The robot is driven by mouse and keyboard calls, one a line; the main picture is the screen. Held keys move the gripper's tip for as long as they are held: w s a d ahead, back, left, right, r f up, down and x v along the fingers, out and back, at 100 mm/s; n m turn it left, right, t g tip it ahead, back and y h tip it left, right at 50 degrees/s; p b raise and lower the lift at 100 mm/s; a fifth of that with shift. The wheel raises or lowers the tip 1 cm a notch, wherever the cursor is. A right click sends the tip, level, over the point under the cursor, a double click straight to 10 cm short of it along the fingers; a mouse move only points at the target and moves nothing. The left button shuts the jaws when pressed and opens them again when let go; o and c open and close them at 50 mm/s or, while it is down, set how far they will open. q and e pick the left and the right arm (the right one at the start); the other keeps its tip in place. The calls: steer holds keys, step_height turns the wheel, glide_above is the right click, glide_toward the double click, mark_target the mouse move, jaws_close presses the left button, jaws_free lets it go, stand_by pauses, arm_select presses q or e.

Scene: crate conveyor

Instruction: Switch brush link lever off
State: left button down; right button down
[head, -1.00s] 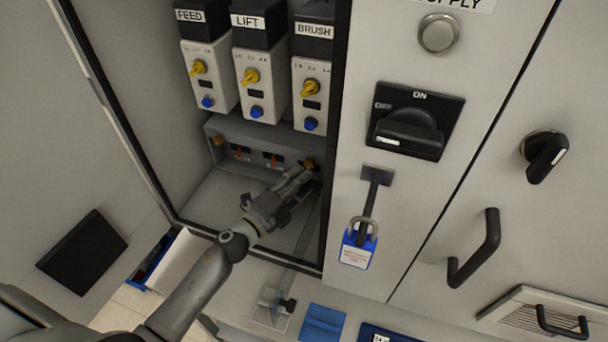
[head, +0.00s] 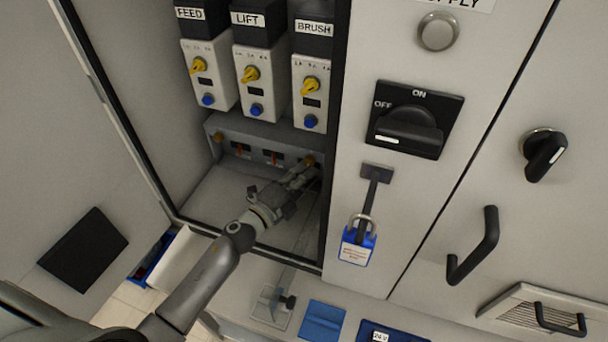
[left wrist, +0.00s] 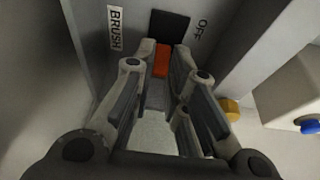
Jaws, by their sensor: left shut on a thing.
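The brush link lever (left wrist: 161,62) is a small orange-red handle on a black plate (left wrist: 170,28), between a BRUSH label (left wrist: 116,28) and the word OFF (left wrist: 202,29) in the left wrist view. My left gripper (left wrist: 160,72) has its fingertips on both sides of the lever and is shut on it. In the head view my left gripper (head: 303,175) reaches into the lower right of the open cabinet and hides this lever. My right gripper is in neither view.
Two other red levers (head: 241,151) (head: 273,157) sit left of my gripper on the low panel. FEED, LIFT and BRUSH modules (head: 311,92) hang above. The cabinet's right edge (head: 334,150) is close to my gripper. A blue padlock (head: 357,248) hangs outside.

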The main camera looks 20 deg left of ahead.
arm_select(q)
steer(key=shift+a+h, duration=0.15)
steer(key=shift+h, duration=0.15)
steer(key=m+g+h+b, duration=0.2)
steer(key=a+m+g+h+b, duration=0.1)
steer(key=m+g+h+b, duration=0.1)
steer(key=h+b, duration=0.1)
steer(key=a+m+g+h+b, duration=0.1)
steer(key=m+g+h+b, duration=0.1)
steer(key=shift+w+a+f+m+h+b, duration=0.25)
steer(key=shift+w+m+h+b, duration=0.05)
steer(key=shift+w+b, duration=0.1)
steer(key=shift+a+r+m+g+h+b, duration=0.15)
steer(key=shift+m+g+h+b, duration=0.2)
steer(key=shift+g+b, duration=0.3)
steer(key=c, duration=1.4)
jaws_free()
steer(key=shift+c, duration=0.2)
steer(key=shift+r, duration=0.1)
